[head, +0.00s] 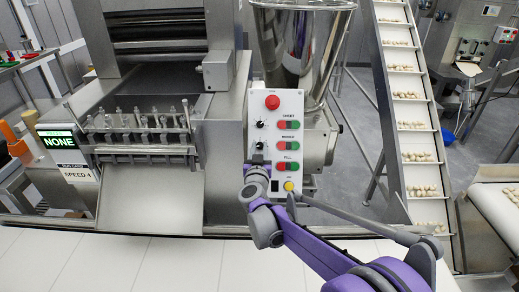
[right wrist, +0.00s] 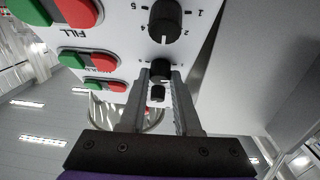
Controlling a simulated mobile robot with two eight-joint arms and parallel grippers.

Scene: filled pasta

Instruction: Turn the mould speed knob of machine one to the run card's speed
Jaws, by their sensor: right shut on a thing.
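The control panel (head: 273,102) of the machine is white and carries a column of black knobs beside red and green buttons. The mould knob (head: 259,145) is the middle one, level with the MOULD label. My right gripper (head: 258,154) is at this knob from below. In the right wrist view its fingers (right wrist: 160,88) stand either side of the mould knob (right wrist: 160,70), shut on it. Its pointer is too small to read. The run card (head: 77,175) at the left reads SPEED 4. My left gripper is not in view.
A nearer black knob (right wrist: 165,20) with a numbered scale sits beside the FILL buttons. A red stop button (head: 272,102) is at the panel top and a yellow button (head: 289,186) at the bottom. A screen (head: 58,142) reads NONE. A conveyor (head: 408,110) rises at the right.

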